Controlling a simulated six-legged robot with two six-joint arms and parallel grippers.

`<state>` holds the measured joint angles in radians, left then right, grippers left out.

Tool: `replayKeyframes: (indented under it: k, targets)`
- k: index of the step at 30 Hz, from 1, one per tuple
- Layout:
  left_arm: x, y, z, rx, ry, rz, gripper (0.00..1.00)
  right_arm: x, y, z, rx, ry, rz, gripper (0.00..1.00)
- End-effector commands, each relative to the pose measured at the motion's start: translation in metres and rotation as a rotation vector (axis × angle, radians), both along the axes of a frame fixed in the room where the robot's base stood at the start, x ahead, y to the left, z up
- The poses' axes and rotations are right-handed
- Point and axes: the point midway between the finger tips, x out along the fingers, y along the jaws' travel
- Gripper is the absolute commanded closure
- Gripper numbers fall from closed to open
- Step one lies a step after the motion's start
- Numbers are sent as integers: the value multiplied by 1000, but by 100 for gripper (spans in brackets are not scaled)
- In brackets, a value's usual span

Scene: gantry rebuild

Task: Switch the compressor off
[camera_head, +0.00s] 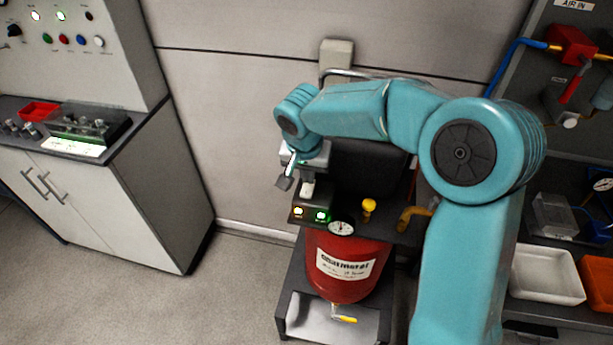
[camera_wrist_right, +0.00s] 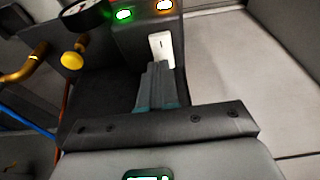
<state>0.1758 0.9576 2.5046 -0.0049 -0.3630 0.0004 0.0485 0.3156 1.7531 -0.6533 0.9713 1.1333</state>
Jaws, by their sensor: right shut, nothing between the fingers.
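The compressor is a red tank (camera_head: 345,268) with a white label, standing on a dark base. Its dark control box (camera_head: 313,217) carries a lit green lamp (camera_head: 321,216) and a lit amber lamp (camera_head: 298,211). A white switch (camera_head: 308,188) stands on the box; it also shows in the right wrist view (camera_wrist_right: 161,46), just ahead of the fingertips. My right gripper (camera_head: 284,183) is shut and empty, close to the switch; its fingers (camera_wrist_right: 158,72) overlap the switch's lower part in the right wrist view. I cannot tell whether they touch. My left gripper is not in view.
A pressure gauge (camera_head: 341,228) and a yellow knob (camera_head: 369,206) sit right of the lamps. A brass pipe (camera_head: 412,216) is further right. A cabinet (camera_head: 130,200) stands left, with open floor between. Shelves with a white tray (camera_head: 545,273) are at right.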

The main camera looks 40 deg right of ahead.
Motion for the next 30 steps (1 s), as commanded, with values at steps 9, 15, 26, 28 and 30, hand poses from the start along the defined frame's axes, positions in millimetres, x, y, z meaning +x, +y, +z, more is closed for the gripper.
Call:
replayKeyframes:
  k: [9, 15, 26, 28, 30]
  targets:
    - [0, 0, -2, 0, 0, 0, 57, -9, 9, 54, -1, -10, 2, 100]
    - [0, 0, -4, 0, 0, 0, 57, -17, 17, 87, -1, -10, 2, 100]
    - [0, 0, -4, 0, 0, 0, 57, -21, 21, 102, -1, -6, 0, 100]
    - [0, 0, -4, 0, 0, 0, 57, -21, 22, 102, -1, -6, 0, 100]
    - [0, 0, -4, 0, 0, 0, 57, -21, 22, 102, -1, -6, 0, 100]
